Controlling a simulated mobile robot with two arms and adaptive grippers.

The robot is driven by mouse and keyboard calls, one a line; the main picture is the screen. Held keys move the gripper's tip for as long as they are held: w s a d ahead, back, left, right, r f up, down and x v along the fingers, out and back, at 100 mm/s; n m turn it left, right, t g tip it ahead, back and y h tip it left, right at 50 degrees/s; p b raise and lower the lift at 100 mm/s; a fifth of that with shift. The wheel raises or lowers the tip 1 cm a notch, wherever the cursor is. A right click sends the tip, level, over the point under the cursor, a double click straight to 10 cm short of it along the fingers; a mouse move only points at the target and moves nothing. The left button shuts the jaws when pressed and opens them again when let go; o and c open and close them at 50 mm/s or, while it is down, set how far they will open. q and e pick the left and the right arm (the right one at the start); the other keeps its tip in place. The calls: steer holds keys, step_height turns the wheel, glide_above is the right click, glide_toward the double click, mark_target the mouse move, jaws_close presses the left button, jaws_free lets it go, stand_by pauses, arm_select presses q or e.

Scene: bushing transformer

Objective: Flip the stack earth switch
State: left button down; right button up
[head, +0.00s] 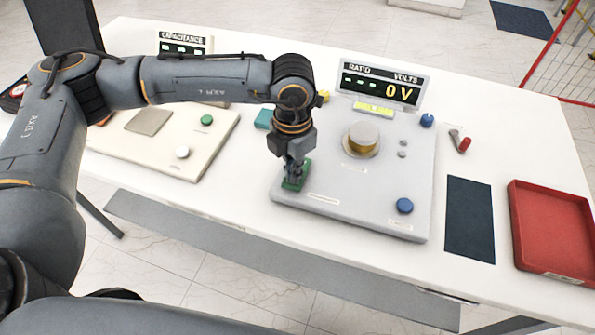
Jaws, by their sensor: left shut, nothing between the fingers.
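A grey control panel (370,200) lies on the white table, with a display (378,90) reading "RATIO VOLTS" and 0 V at its back edge. A green part (296,181) sits at the panel's front left; I cannot tell for sure whether it is the stack earth switch. My left gripper (294,176) points down right over this green part, with its fingers shut and nothing held. The fingertips are at or just above it; contact cannot be made out, and the fingers partly hide it. My right gripper is not in view.
A cream panel (150,160) with green and white knobs lies to the left, partly behind my left arm. On the grey panel are a large brass-and-grey knob (362,138) and a blue knob (405,205). A dark mat (469,220) and a red tray (550,265) lie to the right.

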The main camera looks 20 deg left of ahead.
arm_select(q)
steer(key=shift+r+p, duration=1.35)
steer(key=shift+r, duration=2.15)
steer(key=shift+f, duration=0.1)
